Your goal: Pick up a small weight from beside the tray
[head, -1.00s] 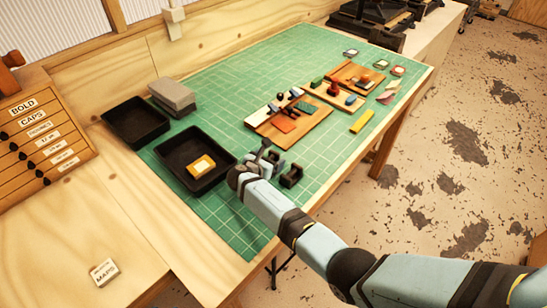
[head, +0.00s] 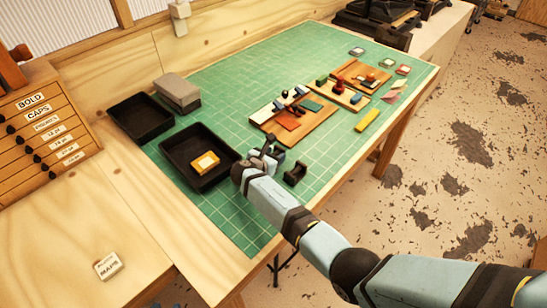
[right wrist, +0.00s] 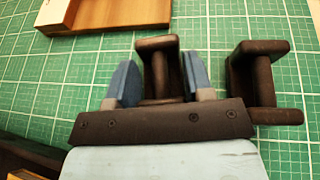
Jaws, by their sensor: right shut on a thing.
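My right gripper (head: 266,154) is beside the right edge of the near black tray (head: 172,167). In the right wrist view its two blue fingers (right wrist: 155,80) are shut on a small dark weight (right wrist: 158,58) with an I-shaped profile. The weight stands between the fingers, its lower end hidden by the gripper. I cannot tell whether it touches the mat. A second, similar dark weight (head: 295,174) stands on the mat just right of the gripper, and it also shows in the right wrist view (right wrist: 258,78), apart from the fingers. My left gripper is not in view.
The near tray holds a yellow box (head: 205,161). Another black tray (head: 140,132) and grey blocks (head: 178,95) lie behind. Wooden boards (head: 305,122) with small items and a yellow bar (head: 367,121) lie beyond on the green mat (head: 228,218). The front mat is clear.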

